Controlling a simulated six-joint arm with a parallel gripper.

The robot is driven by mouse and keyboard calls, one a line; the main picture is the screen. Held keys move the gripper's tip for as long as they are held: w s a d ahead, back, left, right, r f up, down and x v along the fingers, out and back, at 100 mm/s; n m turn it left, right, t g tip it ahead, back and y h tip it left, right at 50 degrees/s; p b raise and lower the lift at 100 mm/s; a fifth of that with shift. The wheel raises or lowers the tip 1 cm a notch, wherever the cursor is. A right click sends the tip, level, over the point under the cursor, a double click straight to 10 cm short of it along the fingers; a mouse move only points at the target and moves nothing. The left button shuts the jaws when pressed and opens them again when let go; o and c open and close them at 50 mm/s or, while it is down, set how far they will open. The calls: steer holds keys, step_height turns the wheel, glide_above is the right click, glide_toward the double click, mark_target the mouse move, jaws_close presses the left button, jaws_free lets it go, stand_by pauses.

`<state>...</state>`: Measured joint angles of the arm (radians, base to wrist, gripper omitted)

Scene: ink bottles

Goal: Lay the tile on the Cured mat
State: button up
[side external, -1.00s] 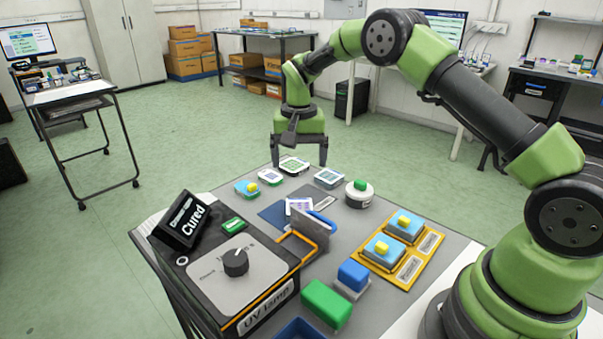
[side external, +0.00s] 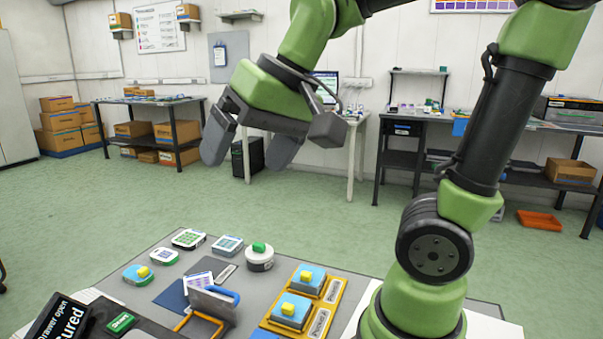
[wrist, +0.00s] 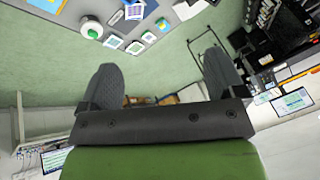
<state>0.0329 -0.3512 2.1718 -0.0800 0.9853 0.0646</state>
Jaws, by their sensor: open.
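A small white tile with a purple pattern (side external: 199,281) is at the dark blue mat (side external: 172,296); whether it lies flat or leans there I cannot tell. A grey plate with a blue edge (side external: 214,300) partly hides the mat and tile. The tile also shows at the top of the wrist view (wrist: 135,10). My gripper (side external: 250,150) is open and empty, high above the table and well away from the tile.
Several small patterned pieces (side external: 188,238) stand along the table's back edge, near a round white pot with a green top (side external: 259,257). A yellow tray (side external: 303,300) holds two blue blocks with yellow knobs. The air around my gripper is clear.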

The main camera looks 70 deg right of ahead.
steer(key=s+a+f+n+t, duration=0.1)
steer(key=s, duration=0.6)
steer(key=shift+f+t+y, duration=0.3)
steer(key=shift+f, duration=0.05)
stand_by(3.0)
